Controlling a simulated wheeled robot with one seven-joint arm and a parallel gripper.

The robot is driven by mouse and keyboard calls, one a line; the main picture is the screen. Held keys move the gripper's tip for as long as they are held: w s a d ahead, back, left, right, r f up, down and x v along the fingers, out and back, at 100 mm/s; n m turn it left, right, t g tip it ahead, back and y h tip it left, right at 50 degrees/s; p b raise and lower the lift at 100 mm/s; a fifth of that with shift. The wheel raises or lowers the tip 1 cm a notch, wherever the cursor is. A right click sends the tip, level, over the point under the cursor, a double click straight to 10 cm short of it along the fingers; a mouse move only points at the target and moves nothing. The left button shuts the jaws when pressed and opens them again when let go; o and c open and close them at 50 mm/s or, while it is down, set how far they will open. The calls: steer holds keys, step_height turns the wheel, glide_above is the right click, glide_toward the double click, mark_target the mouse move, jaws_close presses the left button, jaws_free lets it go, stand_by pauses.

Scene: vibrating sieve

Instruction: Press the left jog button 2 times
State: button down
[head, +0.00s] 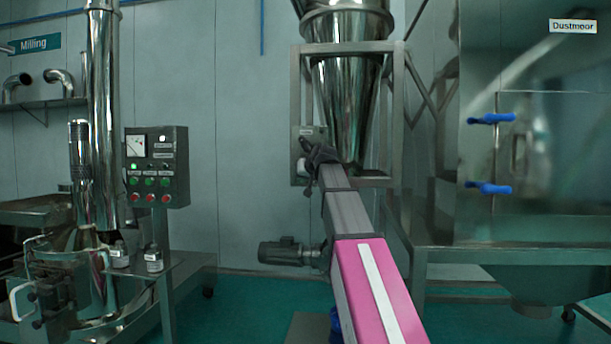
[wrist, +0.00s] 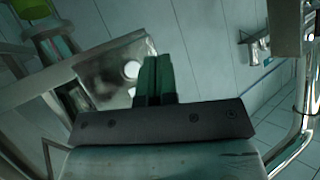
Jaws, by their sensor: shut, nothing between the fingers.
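A small grey box (head: 297,134) with a label plate is fixed to the steel frame under the hopper in the head view. A white round button (head: 302,168) shows on it, partly behind my gripper (head: 314,156). In the wrist view a metal panel (wrist: 105,78) carries one white round button (wrist: 132,70), just left of my closed fingertips (wrist: 156,60). My gripper is shut and empty, in front of the box. I cannot tell whether the fingertips touch the panel. A second button does not show; my gripper may hide it.
A control box (head: 157,165) with a dial and green and red buttons stands by the mill at left. A steel cone hopper (head: 345,95) hangs above my arm. A large cabinet (head: 545,150) with blue handles stands at right. A motor (head: 290,252) sits below.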

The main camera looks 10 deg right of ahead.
steer(key=shift+w, duration=0.15)
steer(key=w+d, duration=0.2)
steer(key=w, duration=0.6)
steer(key=shift+d, duration=0.35)
steer(key=shift+w, duration=0.2)
stand_by(1.7)
steer(key=shift+w+d, duration=0.15)
steer(key=shift+w, duration=0.1)
steer(key=shift+w+d, duration=0.15)
steer(key=shift+w, duration=0.35)
stand_by(0.8)
steer(key=shift+s, duration=0.1)
steer(key=shift+s+a, duration=0.3)
steer(key=shift+s, duration=0.5)
steer(key=shift+s+a, duration=0.25)
steer(key=shift+s, duration=0.55)
steer(key=shift+s+a, duration=0.3)
steer(key=shift+s, duration=0.5)
steer(key=shift+s+a, duration=0.25)
steer(key=shift+s, duration=0.55)
